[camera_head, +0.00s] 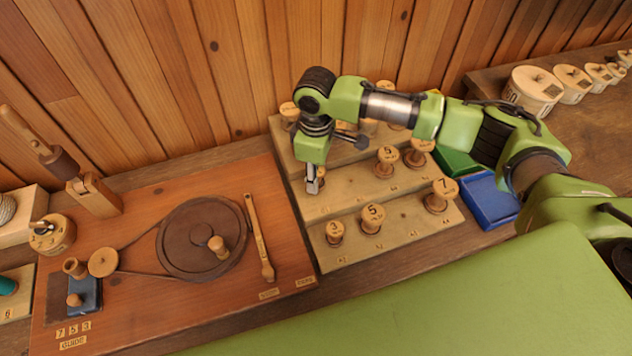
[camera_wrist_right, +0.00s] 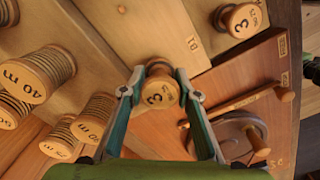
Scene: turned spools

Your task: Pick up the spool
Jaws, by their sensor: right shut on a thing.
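My right gripper (camera_head: 313,186) reaches down at the left end of the middle step of the wooden spool rack (camera_head: 335,207). In the wrist view the right gripper (camera_wrist_right: 160,82) is shut on a small wooden spool marked 3 (camera_wrist_right: 159,94), one finger on each side of it. In the head view that spool is mostly hidden behind the fingers. I cannot tell whether it still touches the step. Another spool marked 3 (camera_head: 335,232) stands on the front step, beside spools marked 5 (camera_head: 372,218) and 7 (camera_head: 441,195).
Left of the rack lies a wooden board with a dark wheel (camera_head: 185,252), a belt and a stick (camera_head: 259,235). Blue (camera_head: 488,199) and green (camera_head: 455,160) bins stand right of the rack. More wound spools (camera_wrist_right: 37,73) stand close by in the wrist view. A plank wall (camera_head: 230,60) closes the back.

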